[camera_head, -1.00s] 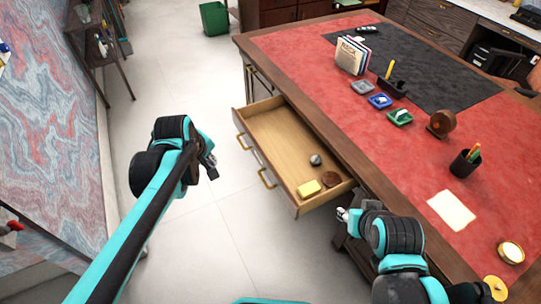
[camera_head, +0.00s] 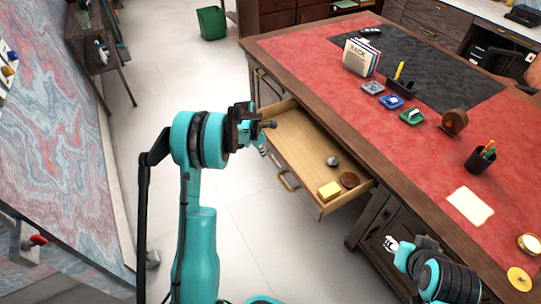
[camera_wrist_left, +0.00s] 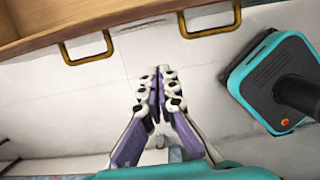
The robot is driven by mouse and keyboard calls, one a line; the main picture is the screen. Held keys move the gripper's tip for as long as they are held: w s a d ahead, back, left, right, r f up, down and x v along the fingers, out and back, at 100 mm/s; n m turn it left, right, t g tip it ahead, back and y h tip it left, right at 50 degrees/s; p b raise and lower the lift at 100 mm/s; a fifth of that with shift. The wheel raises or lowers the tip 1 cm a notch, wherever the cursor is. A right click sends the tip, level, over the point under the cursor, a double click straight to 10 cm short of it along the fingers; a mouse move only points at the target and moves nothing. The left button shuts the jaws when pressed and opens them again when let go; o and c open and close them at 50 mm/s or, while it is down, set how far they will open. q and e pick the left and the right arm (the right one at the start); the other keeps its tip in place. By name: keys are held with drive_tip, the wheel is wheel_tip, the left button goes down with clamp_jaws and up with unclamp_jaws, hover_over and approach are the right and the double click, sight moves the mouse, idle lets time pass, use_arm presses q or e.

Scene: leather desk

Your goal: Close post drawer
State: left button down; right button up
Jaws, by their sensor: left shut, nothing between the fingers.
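The wooden drawer (camera_head: 299,143) stands pulled out of the left side of the desk (camera_head: 357,125). Its front carries gold handles; one (camera_head: 287,182) shows in the head view, and two show in the left wrist view, the left one (camera_wrist_left: 87,48) and the right one (camera_wrist_left: 210,20). My left gripper (camera_head: 271,124) is shut and empty. In the head view it covers the drawer's far front corner. In the left wrist view its fingertips (camera_wrist_left: 158,76) point toward the drawer front, below and between the handles, without visible contact. My right gripper (camera_head: 391,243) is low beside the desk; its jaws are too small to judge.
Inside the drawer lie a yellow block (camera_head: 329,190), a brown round thing (camera_head: 349,180) and a grey ball (camera_head: 332,161). The desk top holds a letter holder (camera_head: 359,57), small trays and a pen cup (camera_head: 480,160). Pale floor (camera_head: 245,215) is clear before the drawer.

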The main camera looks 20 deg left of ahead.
sight(275, 160)
use_arm(q)
drive_tip(key=shift+w+d+f+b, duration=0.6)
drive_tip(key=shift+w+f+b, duration=0.15)
drive_tip(key=shift+f, duration=0.65)
drive_tip(key=shift+w+d+f+b, duration=0.65)
drive_tip(key=shift+w+f, duration=0.25)
drive_tip(key=shift+f, duration=0.45)
drive_tip(key=shift+w+d+f+b, duration=0.6)
drive_tip(key=shift+w+f+b, duration=0.15)
drive_tip(key=shift+f, duration=0.65)
use_arm(e)
drive_tip(key=shift+f, duration=2.3)
